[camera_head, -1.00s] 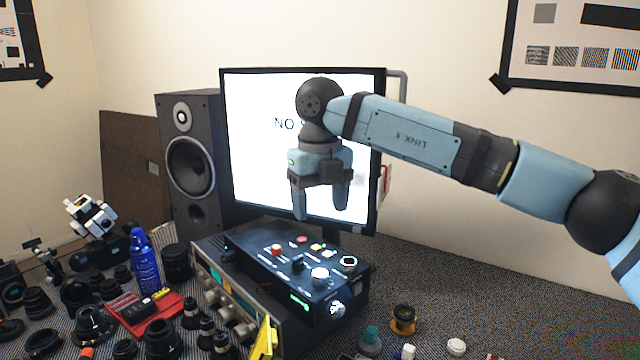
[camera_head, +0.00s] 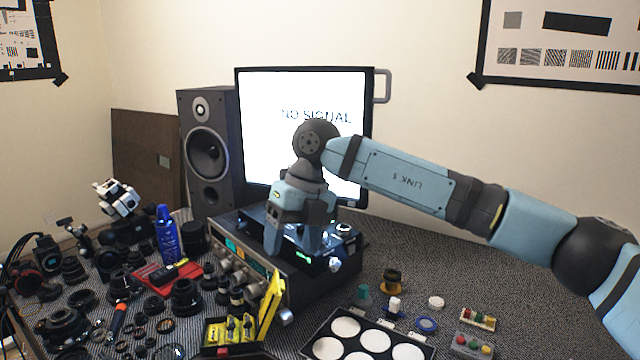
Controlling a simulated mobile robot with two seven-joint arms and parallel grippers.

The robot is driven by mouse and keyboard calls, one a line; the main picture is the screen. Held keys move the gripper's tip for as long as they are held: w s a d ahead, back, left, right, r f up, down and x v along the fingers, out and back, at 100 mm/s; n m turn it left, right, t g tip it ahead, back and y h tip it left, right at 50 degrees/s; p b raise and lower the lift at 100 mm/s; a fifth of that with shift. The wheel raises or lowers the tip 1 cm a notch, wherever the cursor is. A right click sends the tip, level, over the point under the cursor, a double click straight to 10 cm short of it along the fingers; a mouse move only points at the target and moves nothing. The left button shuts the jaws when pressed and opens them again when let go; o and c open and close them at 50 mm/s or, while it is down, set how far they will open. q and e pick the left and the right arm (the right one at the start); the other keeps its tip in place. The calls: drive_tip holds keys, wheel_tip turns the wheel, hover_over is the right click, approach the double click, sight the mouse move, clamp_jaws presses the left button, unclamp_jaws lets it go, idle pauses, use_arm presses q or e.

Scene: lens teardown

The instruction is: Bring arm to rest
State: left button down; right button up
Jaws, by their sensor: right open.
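My right arm (camera_head: 405,178) comes in from the right and reaches across the front of the monitor. My right gripper (camera_head: 294,243) points down, its two fingers apart, with nothing seen between them. It covers part of the black control box (camera_head: 342,262) and the lower part of the monitor. I cannot tell whether the fingertips touch the box. My left gripper is not in view.
A monitor (camera_head: 262,100) reading "NO SIGNAL" and a black speaker (camera_head: 207,150) stand behind. Several lenses and a blue bottle (camera_head: 167,236) crowd the left. A tray with white round wells (camera_head: 320,325) lies in front. The table at right is mostly clear.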

drive_tip(key=s+a+f+g+y+b, duration=0.3)
drive_tip(key=s+a+f+g+y, duration=0.3)
drive_tip(key=s+a+f+y, duration=0.45)
drive_tip(key=d+f+m+t+h+b, duration=0.1)
drive_tip(key=d+f+m+t+b, duration=0.1)
drive_tip(key=d+f+m+t, duration=1)
drive_tip(key=d+f+m+t+b, duration=0.2)
drive_tip(key=d+f+m+t, duration=0.45)
drive_tip(key=m+t, duration=1.1)
drive_tip(key=s+d+f+m+g+h+b, duration=0.2)
drive_tip(key=s+d+f+m+g+h, duration=0.7)
drive_tip(key=s+d+f, duration=0.75)
use_arm(q)
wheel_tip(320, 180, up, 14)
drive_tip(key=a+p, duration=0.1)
drive_tip(key=p, duration=2.6)
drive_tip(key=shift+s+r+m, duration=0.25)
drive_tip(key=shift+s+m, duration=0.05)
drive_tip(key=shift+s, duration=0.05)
use_arm(e)
wheel_tip(320, 180, up, 16)
drive_tip(key=m+g, duration=0.1)
drive_tip(key=shift+s+a, duration=0.15)
drive_tip(key=shift+s, duration=0.15)
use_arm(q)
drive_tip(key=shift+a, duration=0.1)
use_arm(e)
drive_tip(key=shift+g, duration=0.25)
